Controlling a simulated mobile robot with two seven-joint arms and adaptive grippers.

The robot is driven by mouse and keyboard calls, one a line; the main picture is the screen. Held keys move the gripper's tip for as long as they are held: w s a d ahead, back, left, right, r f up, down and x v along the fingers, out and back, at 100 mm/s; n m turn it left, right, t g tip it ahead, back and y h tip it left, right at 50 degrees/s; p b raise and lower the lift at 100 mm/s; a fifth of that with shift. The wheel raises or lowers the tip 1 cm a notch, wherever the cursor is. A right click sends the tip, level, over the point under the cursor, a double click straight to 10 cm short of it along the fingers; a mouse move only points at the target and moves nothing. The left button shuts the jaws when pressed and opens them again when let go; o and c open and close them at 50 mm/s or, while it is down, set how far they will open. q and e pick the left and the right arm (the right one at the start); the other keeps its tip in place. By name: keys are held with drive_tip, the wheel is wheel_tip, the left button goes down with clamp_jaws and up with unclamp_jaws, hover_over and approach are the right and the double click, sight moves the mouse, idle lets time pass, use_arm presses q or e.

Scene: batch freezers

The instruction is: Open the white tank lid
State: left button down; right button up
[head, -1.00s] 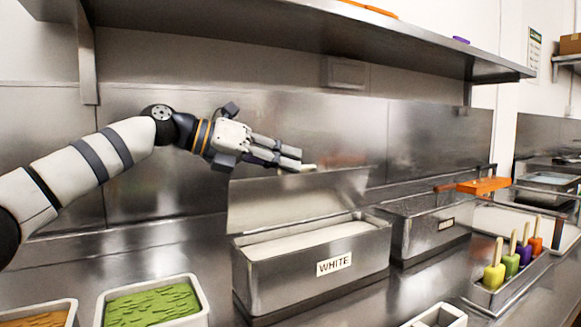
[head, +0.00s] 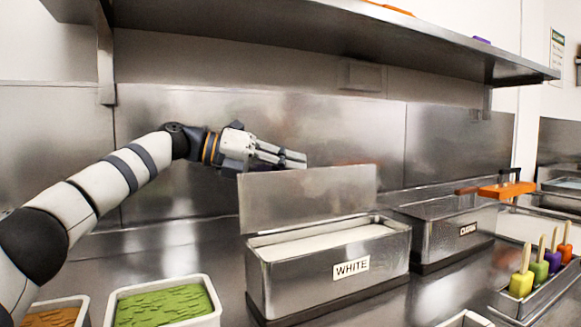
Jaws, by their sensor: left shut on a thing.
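The white tank (head: 315,287) is a steel box labelled "WHITE" on the counter at the middle. Its lid (head: 308,197) stands raised, roughly upright, along the tank's back edge, and the pale contents (head: 325,239) show. My left gripper (head: 298,160) is at the top edge of the lid, partly behind it. Its fingers are closed together, shut on the lid. The exact grip point and the lid's handle are hidden behind the lid. My right gripper is not in view.
A second steel tank (head: 440,233) labelled "DARK" is shut, to the right, with an orange-topped object (head: 506,190) by it. Coloured pops (head: 522,272) stand in a rack at right. A green tub (head: 165,304) is at front left. A steel shelf (head: 330,35) hangs above.

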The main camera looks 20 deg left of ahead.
use_arm(q)
drive_tip(key=f, duration=0.2)
drive_tip(key=shift+d+f+g, duration=0.3)
drive_tip(key=shift+d+g, duration=0.05)
drive_tip(key=shift+g, duration=0.05)
drive_tip(key=c, duration=1.6)
unclamp_jaws()
drive_tip(key=shift+c, duration=0.2)
drive_tip(key=shift+o, duration=0.2)
drive_tip(key=shift+s+r, duration=0.1)
drive_tip(key=r+v, duration=0.1)
drive_tip(key=v, duration=1.1)
drive_tip(key=shift+s+r, duration=0.15)
drive_tip(key=shift+s, duration=0.05)
